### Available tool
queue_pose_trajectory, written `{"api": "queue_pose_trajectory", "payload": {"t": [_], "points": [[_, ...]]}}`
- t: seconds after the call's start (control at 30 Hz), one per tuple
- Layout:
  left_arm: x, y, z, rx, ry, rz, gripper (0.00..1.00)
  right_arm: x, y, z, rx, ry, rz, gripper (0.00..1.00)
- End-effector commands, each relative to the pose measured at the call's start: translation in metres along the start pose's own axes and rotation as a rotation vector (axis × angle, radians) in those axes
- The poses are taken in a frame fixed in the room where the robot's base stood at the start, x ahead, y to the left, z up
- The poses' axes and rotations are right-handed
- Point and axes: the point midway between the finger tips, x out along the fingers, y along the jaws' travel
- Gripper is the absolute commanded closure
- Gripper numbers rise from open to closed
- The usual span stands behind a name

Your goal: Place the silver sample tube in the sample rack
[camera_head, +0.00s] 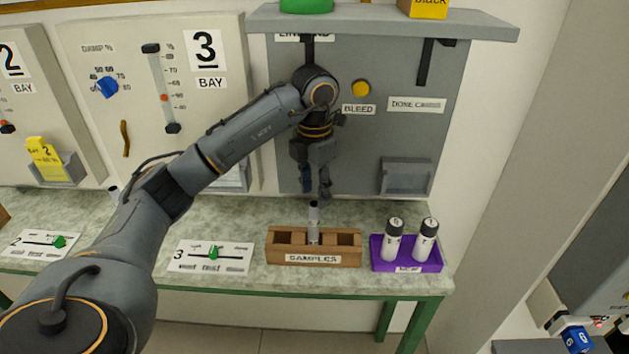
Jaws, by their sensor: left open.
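The wooden sample rack (312,258), labelled SAMPLES, sits on the worktop near its front edge. The silver sample tube (313,222) stands upright in the rack's middle compartment, its top above the rack. My left gripper (317,197) points down just above the tube's top, its fingers apart. Whether a finger touches the tube is hard to tell. My right gripper is not in view.
A purple tray (407,265) with two white, black-topped tubes stands right of the rack. A card marked 3 (211,257) lies to the left. A grey panel (375,150) with a yellow button rises behind, under a shelf (380,22).

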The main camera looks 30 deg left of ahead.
Motion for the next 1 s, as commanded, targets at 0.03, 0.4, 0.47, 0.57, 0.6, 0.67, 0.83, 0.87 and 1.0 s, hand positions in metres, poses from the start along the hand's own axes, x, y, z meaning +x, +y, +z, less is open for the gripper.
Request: {"api": "queue_pose_trajectory", "payload": {"t": [0.03,0.4,0.47,0.57,0.6,0.67,0.83,0.87,1.0], "points": [[-0.010,0.001,0.000,-0.002,-0.003,0.003,0.55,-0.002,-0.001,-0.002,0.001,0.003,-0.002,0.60],[-0.032,0.000,0.000,-0.001,0.000,0.000,0.55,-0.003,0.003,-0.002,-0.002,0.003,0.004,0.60],[-0.032,0.000,0.000,-0.002,0.000,0.000,0.55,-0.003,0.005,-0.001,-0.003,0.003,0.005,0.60],[-0.032,0.000,0.000,-0.002,0.000,-0.001,0.55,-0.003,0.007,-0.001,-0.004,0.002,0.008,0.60],[-0.032,0.000,0.000,-0.002,0.000,-0.001,0.55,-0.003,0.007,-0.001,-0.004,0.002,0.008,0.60],[-0.032,0.000,0.000,-0.002,0.000,-0.001,0.55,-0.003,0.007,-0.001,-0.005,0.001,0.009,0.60],[-0.032,0.000,0.000,-0.001,0.000,-0.001,0.55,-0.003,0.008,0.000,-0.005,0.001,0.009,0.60],[-0.032,0.000,0.000,-0.001,0.000,-0.001,0.55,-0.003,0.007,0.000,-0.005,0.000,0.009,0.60],[-0.024,-0.014,0.007,0.027,-0.025,-0.041,0.55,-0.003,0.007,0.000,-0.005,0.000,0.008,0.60]]}}
